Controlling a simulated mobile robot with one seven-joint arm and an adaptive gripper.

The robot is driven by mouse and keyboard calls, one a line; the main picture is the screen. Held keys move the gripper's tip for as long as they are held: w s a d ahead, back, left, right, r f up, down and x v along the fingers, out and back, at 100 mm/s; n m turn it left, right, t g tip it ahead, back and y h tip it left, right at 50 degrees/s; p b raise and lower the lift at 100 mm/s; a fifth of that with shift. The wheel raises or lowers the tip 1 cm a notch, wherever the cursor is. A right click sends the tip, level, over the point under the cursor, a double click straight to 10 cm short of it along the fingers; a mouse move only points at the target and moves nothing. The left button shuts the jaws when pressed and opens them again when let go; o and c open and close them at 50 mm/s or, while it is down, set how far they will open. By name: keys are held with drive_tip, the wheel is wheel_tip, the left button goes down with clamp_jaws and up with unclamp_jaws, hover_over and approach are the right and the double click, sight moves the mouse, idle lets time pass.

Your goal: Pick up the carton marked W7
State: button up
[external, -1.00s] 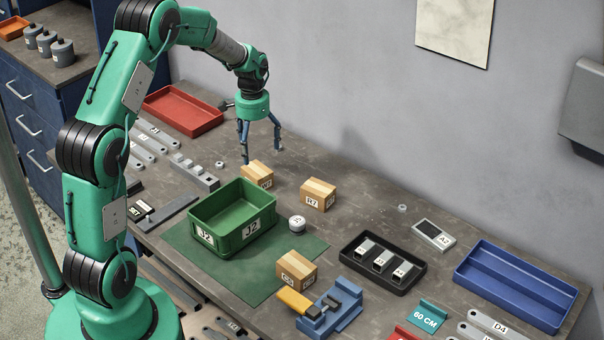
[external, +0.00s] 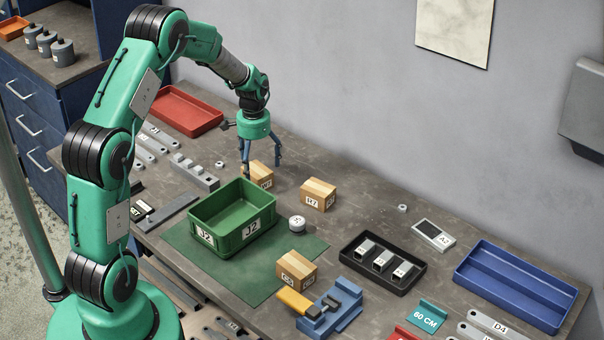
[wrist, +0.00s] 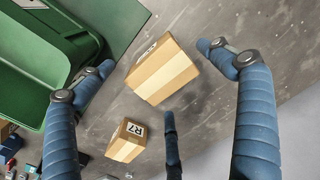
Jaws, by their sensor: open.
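A brown carton with a pale tape band (external: 262,171) stands on the bench behind the green bin; its label is partly hidden and I cannot read it clearly. In the wrist view this carton (wrist: 162,72) lies between my fingers, its label steeply foreshortened. My gripper (external: 262,163) is open, pointing down around and just above this carton, with nothing held. A second carton (external: 318,194), marked R7, stands to its right; it also shows in the wrist view (wrist: 127,141). A third carton (external: 296,269) stands at the front of the green mat; its label is too small to read surely.
The green bin marked J2 (external: 233,222) sits close in front of the gripper, on the green mat (external: 185,243). A white round tin (external: 297,223) stands beside it. A red tray (external: 183,111) is behind left. Bare bench lies right of the R7 carton.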

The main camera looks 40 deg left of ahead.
sight(257, 169)
drive_tip(key=shift+w+f+b, duration=0.1)
drive_tip(key=shift+f+b, duration=0.45)
drive_tip(key=shift+f, duration=1.85)
drive_tip(key=c, duration=1.7)
drive_tip(key=shift+o, duration=0.2)
drive_tip(key=shift+r, duration=0.1)
wheel_tip(257, 169, up, 10)
drive_tip(key=shift+f+p, duration=0.1)
drive_tip(key=shift+p, duration=0.9)
